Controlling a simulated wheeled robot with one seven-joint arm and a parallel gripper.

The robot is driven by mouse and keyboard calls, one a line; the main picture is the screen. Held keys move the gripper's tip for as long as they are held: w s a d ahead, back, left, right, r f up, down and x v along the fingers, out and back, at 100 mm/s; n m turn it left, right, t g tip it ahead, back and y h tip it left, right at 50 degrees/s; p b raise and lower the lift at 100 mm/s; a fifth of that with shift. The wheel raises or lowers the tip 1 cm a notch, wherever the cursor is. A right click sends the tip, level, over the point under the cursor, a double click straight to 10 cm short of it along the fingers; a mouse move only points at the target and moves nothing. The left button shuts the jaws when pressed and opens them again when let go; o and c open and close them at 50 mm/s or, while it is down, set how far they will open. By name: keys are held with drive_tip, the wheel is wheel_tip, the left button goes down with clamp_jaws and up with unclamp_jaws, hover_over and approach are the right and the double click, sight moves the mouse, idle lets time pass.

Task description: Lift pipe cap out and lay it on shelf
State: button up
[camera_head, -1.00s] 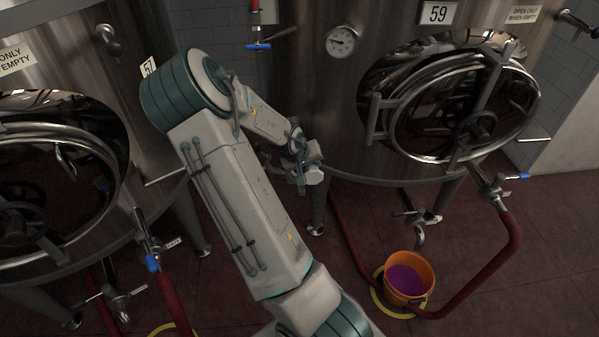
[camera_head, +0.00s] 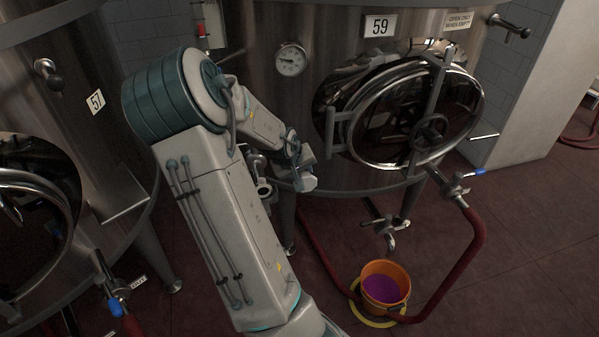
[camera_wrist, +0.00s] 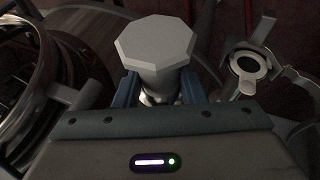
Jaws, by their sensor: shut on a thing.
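In the wrist view my gripper (camera_wrist: 160,88) is shut on the pipe cap (camera_wrist: 155,42), a pale grey piece with a flat eight-sided top. The top stands up between the two blue-grey fingers and hides its lower part. In the head view my gripper (camera_head: 298,170) is small and partly hidden by my own arm, in front of tank 59, with the pale cap (camera_head: 307,183) at its end. I cannot make out a shelf.
Tank 59 (camera_head: 265,90) with its round hatch (camera_head: 430,130) stands behind my gripper. An orange bucket with purple contents (camera_head: 384,287) sits on the floor near a red hose (camera_head: 465,262). Tank 57 (camera_head: 100,60) is at the left. Open red floor lies at the right.

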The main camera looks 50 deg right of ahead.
drive_tip(key=shift+r+p, duration=3.05)
drive_tip(key=shift+r, duration=0.5)
